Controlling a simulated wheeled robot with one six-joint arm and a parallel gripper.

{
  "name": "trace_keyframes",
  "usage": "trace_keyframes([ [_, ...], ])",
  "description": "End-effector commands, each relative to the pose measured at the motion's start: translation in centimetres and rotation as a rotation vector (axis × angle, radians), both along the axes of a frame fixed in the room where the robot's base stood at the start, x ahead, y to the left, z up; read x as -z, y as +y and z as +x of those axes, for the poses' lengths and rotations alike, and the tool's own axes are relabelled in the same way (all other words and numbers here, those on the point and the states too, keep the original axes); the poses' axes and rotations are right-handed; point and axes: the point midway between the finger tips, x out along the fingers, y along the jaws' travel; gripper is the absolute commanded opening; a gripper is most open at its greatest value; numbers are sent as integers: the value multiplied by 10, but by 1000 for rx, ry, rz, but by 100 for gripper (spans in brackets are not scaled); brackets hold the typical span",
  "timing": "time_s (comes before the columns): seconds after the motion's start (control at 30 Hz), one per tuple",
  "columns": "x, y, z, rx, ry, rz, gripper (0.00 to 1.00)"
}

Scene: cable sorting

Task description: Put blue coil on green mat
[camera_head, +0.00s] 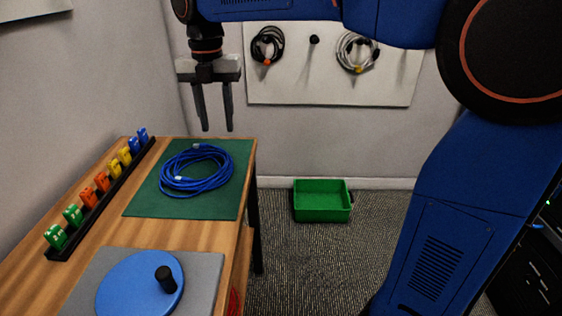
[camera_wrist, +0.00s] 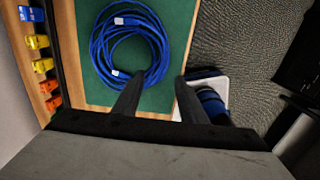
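The blue coil (camera_head: 197,170) lies flat on the green mat (camera_head: 150,205) at the far end of the wooden table. In the wrist view the coil (camera_wrist: 94,52) also rests on the mat (camera_wrist: 180,20), inside its edges. My gripper (camera_head: 215,129) hangs above the far part of the mat, apart from the coil. Its two fingers point down with a gap between them, and nothing is between them. In the wrist view the fingers (camera_wrist: 158,92) are spread, with the coil beyond them.
A black rack (camera_head: 108,195) of coloured clips runs along the table's left side. A blue disc with a black knob (camera_head: 140,285) sits on a grey plate in front. A green bin (camera_head: 322,201) stands on the floor. A board (camera_head: 310,60) with hung cables is behind.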

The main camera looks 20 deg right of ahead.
Motion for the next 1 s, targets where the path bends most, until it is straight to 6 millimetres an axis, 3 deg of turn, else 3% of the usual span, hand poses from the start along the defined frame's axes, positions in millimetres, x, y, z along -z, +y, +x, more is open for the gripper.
trace_keyframes([
  [0.13,0,-7,-3,42,-7,4,38],
  [0.27,2,-31,-17,220,-29,18,38],
  [0.6,29,-120,-82,1016,-109,114,38],
  [1.0,90,-196,-170,1959,-149,314,38],
])
